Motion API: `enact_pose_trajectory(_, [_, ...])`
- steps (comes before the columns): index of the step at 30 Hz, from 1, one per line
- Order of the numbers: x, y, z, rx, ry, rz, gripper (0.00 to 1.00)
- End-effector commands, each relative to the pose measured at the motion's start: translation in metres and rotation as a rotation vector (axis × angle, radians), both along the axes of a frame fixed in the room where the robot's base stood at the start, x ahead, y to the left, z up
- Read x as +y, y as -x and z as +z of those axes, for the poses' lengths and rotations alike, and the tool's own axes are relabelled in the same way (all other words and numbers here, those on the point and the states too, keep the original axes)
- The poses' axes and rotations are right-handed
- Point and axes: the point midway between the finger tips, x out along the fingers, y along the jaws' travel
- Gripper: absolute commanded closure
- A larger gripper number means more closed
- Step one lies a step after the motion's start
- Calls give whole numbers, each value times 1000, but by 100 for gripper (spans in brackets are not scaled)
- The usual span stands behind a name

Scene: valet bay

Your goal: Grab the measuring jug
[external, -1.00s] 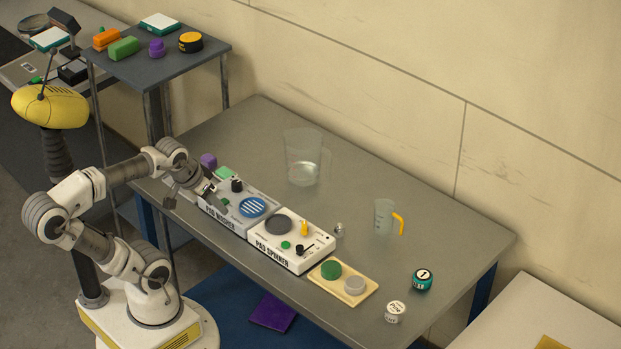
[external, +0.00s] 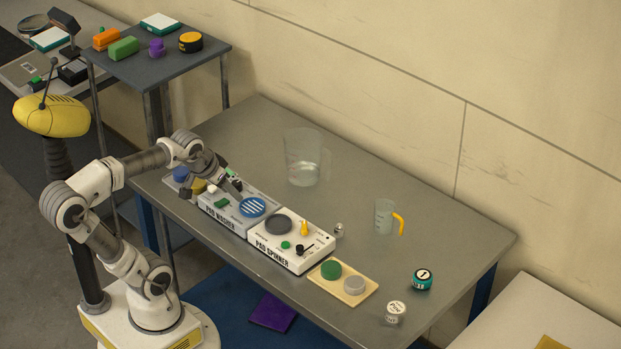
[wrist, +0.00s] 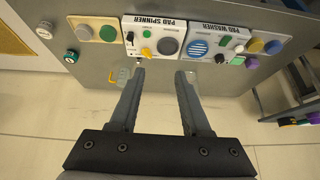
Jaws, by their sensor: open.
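The measuring jug (external: 383,217) is a small clear jug with a yellow handle. It stands upright on the right half of the grey table, well to the right of my gripper (external: 211,188) in the external view. In the wrist view the jug (wrist: 123,75) shows just left of the left finger, partly covered by it. My gripper (wrist: 160,73) is open, with nothing between its fingers. In the external view it is over the left end of the table by the pad washer.
A larger clear container (external: 302,160) stands further back on the table (external: 350,165). The pad washer (external: 226,216), the pad spinner (external: 270,254) and a cream tray (external: 362,294) line the front edge. Two small round pots (external: 422,279) (external: 395,311) stand at the right.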

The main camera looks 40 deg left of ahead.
Motion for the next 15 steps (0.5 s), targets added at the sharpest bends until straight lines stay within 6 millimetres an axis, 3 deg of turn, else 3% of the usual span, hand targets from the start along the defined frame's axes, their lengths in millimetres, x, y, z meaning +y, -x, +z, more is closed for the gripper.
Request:
enact_pose_trajectory(1, [3,-21,-12,-7,-6,4,53])
enact_pose_trajectory(8, [15,-118,-26,-77,-28,4,53])
enact_pose_trajectory(15, [36,-222,-62,-152,-33,6,53])
